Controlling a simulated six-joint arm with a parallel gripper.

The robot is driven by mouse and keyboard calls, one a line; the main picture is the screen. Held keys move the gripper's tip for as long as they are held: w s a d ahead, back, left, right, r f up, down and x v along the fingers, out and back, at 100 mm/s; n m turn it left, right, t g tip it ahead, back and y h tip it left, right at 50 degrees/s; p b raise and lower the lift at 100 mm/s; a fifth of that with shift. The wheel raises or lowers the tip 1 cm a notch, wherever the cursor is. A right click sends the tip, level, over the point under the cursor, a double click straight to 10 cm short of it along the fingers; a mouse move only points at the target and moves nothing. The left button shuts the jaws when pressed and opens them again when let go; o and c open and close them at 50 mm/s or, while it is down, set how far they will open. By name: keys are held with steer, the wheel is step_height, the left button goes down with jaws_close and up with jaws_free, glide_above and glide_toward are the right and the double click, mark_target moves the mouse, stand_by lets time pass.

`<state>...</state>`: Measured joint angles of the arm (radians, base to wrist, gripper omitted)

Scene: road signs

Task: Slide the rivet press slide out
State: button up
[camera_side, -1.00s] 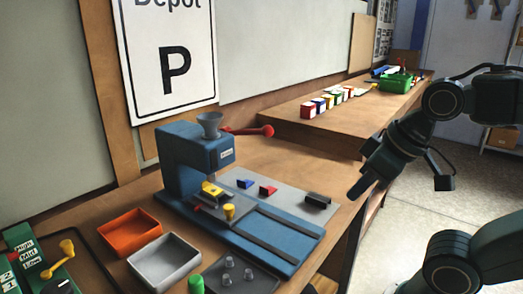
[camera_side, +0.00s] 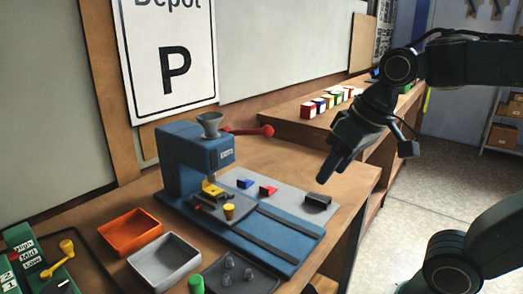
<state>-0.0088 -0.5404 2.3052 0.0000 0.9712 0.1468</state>
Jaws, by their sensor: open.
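The blue rivet press (camera_side: 187,160) stands on the wooden bench, with a grey funnel on top and a red-knobbed lever (camera_side: 265,131) at its side. Its slide (camera_side: 215,206) is a dark plate under the press head, carrying a yellow piece (camera_side: 212,192) and a yellow knob (camera_side: 229,211). Two dark rails (camera_side: 275,232) run from it along the blue base toward the lower right. My gripper (camera_side: 328,177) is open and empty, in the air up and to the right of the slide, near the black block. It is apart from the press.
A grey plate holds a blue block (camera_side: 244,183), a red block (camera_side: 267,190) and a black block (camera_side: 317,200). An orange tray (camera_side: 130,232) and a grey tray (camera_side: 165,263) stand at left. A dark tray with grey cones (camera_side: 228,270) and a green cylinder (camera_side: 196,284) are in front.

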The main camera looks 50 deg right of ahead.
steer(key=w+r+m+g, duration=0.1)
steer(key=w+r+m, duration=0.1)
steer(key=w, duration=0.5)
steer(key=m+g, duration=0.4)
steer(key=m, duration=0.1)
glide_above(229, 206)
step_height(229, 206, down, 7)
steer(key=shift+a+r, duration=0.1)
step_height(229, 206, down, 14)
steer(key=shift+r, duration=0.1)
jaws_close()
